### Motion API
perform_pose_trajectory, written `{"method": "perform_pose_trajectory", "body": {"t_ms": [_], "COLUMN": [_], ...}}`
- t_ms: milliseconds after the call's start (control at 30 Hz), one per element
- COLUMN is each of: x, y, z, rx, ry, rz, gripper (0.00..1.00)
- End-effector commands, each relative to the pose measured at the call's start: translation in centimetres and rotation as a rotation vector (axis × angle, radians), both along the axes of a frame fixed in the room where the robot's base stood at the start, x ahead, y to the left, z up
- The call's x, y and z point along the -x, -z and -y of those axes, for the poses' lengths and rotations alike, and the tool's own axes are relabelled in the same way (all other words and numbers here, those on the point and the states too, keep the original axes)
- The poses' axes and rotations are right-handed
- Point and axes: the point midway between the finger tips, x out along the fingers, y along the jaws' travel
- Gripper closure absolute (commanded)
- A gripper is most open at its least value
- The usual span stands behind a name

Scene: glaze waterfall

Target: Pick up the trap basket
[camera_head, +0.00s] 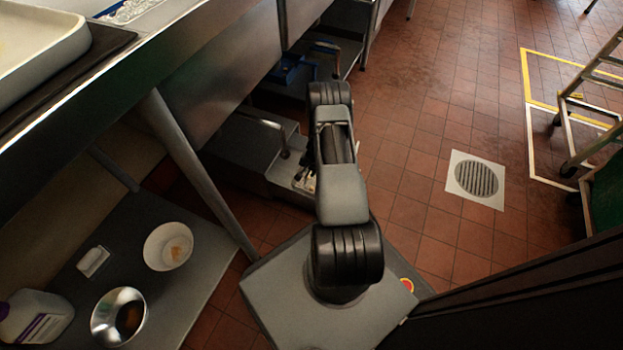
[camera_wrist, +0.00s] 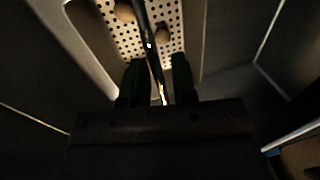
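The trap basket (camera_wrist: 172,14) is a pale perforated metal pan in the wrist view, with a few brown lumps in it. A thin metal bar (camera_wrist: 151,52), seemingly its handle, runs from the basket down between my fingers. My gripper (camera_wrist: 158,72) has its two dark fingers apart, one on each side of the bar, with a narrow gap showing on both sides. In the head view the basket (camera_head: 304,183) is a small light patch in the open part of a grey floor box, mostly hidden by my arm.
The grey box (camera_head: 238,143) sits on the floor below a steel counter (camera_head: 217,75). A slanted counter leg (camera_head: 195,165) stands left of my arm. A lower shelf (camera_head: 150,300) holds bowls and a bottle. Open tiled floor with a drain (camera_head: 476,180) lies right.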

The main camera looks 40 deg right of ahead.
Motion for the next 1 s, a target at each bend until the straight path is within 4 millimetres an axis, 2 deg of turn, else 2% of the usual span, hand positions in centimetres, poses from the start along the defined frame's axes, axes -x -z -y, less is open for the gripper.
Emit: {"method": "perform_pose_trajectory", "body": {"t_ms": [33, 267, 833, 1000], "x": [0.0, 0.0, 0.0, -0.1], "y": [0.0, 0.0, -0.1, -2.1], "z": [0.0, 0.0, 0.0, 0.0], "rx": [0.0, 0.0, 0.001, 0.001], "ry": [0.0, 0.0, 0.0, -0.001], "rz": [0.0, 0.0, 0.0, 0.002], "gripper": [0.79, 1.0, 1.0, 1.0]}}
